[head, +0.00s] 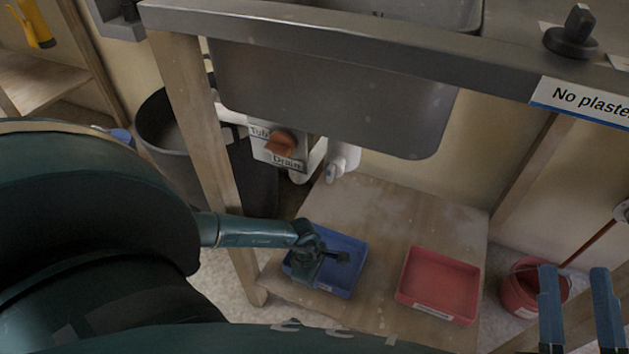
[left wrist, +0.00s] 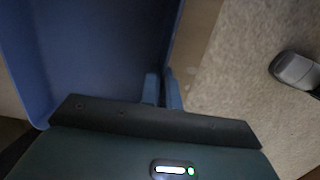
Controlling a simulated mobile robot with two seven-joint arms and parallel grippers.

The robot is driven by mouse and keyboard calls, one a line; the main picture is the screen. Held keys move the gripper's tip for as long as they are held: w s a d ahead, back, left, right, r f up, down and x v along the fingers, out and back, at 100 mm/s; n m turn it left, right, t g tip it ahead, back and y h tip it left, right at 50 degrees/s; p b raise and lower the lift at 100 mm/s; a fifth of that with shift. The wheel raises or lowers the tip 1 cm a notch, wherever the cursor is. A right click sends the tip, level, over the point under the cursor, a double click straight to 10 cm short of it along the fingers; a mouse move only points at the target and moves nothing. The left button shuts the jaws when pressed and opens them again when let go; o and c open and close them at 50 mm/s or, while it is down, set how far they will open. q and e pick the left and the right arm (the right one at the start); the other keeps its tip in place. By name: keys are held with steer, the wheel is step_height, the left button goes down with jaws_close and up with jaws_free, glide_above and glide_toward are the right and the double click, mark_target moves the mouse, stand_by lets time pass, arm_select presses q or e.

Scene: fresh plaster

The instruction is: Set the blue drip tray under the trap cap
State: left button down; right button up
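The blue drip tray (head: 349,246) lies on the low wooden shelf under the sink, near its front left edge. The white trap (head: 345,158) hangs under the sink, with its small greyish cap (head: 332,173) above and behind the tray. My left gripper (head: 335,257) is at the blue tray. In the left wrist view its fingers (left wrist: 162,90) stand close together on either side of the tray's wall (left wrist: 174,45) and appear shut on it. My right gripper (head: 580,305) is open and empty at the lower right.
A red tray (head: 438,284) sits on the shelf (head: 385,215) to the right. A red bucket (head: 520,292) stands beyond it. An orange valve handle (head: 281,144), a wooden leg (head: 205,130) and a dark bin (head: 165,125) are at left. The shelf behind the trays is clear.

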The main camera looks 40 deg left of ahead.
arm_select(q)
steer(key=shift+f, duration=0.1)
steer(key=c, duration=2.1)
jaws_free()
steer(key=o, duration=0.5)
steer(key=shift+c, duration=0.2)
arm_select(e)
steer(key=shift+r, duration=0.15)
steer(key=shift+r, duration=0.1)
